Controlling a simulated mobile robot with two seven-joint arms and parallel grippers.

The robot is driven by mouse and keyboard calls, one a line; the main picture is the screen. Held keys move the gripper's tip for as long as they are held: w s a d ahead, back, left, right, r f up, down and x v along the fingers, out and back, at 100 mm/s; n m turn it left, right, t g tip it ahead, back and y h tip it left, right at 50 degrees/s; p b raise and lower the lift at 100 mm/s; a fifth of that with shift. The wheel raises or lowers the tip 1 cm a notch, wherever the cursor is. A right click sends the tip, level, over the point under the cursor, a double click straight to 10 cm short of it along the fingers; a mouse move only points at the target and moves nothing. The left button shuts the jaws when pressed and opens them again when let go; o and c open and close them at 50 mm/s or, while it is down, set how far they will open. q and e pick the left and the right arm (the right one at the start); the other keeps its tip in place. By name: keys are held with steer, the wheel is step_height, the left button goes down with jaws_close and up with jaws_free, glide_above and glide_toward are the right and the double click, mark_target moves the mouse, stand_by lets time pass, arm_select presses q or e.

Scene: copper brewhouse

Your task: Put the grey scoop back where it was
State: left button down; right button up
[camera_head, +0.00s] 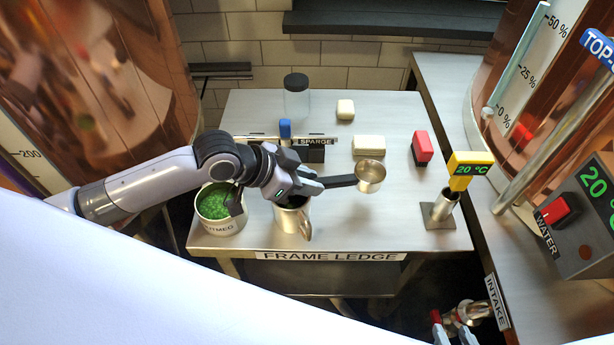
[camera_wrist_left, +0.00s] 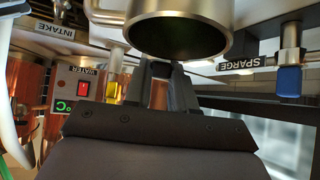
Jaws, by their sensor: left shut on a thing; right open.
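The grey scoop (camera_head: 370,177) has a round metal bowl and a dark handle. My left gripper (camera_head: 316,184) is shut on the end of the handle and holds the scoop above the table, bowl pointing right. A metal mug (camera_head: 292,218) stands under the gripper at the table's front edge. A pot of green pellets (camera_head: 215,203) stands left of it, with a dark hooked piece at its right rim.
The steel table (camera_head: 345,222) has free room at its middle and front right. A clear jar (camera_head: 296,98), pale blocks (camera_head: 368,145), a red block (camera_head: 422,148) and a yellow thermometer (camera_head: 468,168) stand around it. The sparge fitting (camera_head: 312,148) is behind my arm.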

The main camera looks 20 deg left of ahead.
arm_select(q)
steer(key=c, duration=0.9)
jaws_free()
steer(key=shift+c, duration=0.2)
steer(key=shift+r, duration=0.3)
steer(key=v, duration=1.2)
steer(key=shift+r+p, duration=0.3)
steer(key=shift+r, duration=0.05)
